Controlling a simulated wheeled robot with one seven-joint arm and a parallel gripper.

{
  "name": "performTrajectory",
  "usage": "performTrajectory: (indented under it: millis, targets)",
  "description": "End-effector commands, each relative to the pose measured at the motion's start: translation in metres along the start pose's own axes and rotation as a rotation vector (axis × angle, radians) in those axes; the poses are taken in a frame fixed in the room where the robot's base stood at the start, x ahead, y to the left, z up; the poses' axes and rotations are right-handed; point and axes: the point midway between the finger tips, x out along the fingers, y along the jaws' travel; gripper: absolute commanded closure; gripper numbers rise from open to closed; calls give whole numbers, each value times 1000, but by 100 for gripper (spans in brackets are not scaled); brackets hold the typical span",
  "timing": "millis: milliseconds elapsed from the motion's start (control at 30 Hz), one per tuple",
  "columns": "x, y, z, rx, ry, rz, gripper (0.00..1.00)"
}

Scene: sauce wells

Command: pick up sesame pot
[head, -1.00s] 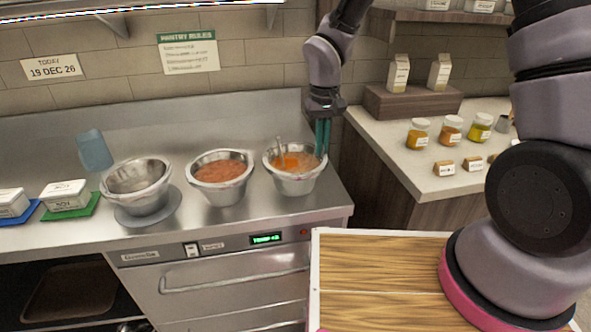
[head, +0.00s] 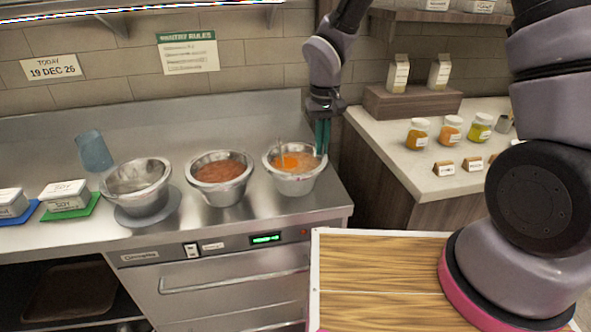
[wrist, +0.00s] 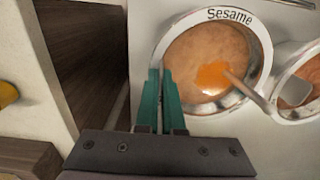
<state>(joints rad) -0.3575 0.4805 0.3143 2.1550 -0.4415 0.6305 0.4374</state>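The sesame pot (head: 293,183) is a metal bowl of orange-brown sauce at the right end of the steel counter. A utensil leans in it with a bright orange patch beside it. In the wrist view the pot (wrist: 262,50) shows its "Sesame" label on the rim. My gripper (head: 322,152) points down at the pot's right rim. In the wrist view its green fingers (wrist: 161,75) are close together, one on each side of the rim, and appear shut on it. The pot sits in its well.
A middle pot of red sauce (head: 222,172) stands close to the left, then an empty-looking metal bowl (head: 138,178). A side counter (head: 400,158) with jars and cartons stands to the right. A wooden board (head: 375,285) is in front.

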Motion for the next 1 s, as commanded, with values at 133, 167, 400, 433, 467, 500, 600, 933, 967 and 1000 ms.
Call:
performTrajectory:
  millis: [133,167,400,433,467,500,600,933,967,1000]
  targets:
    - [-1,0,-1,0,3,-1,100]
    - [-1,0,-1,0,3,-1,100]
    - [-23,0,-2,3,7,-2,100]
    - [-28,0,-2,3,7,-2,100]
    - [-33,0,-2,3,8,-2,100]
    - [-41,0,-2,2,9,-2,100]
    - [-59,0,-2,1,7,-2,100]
    - [-98,0,-1,1,3,-1,100]
    - [-99,0,-1,1,4,-1,100]
    - [-100,0,-1,0,4,-1,100]
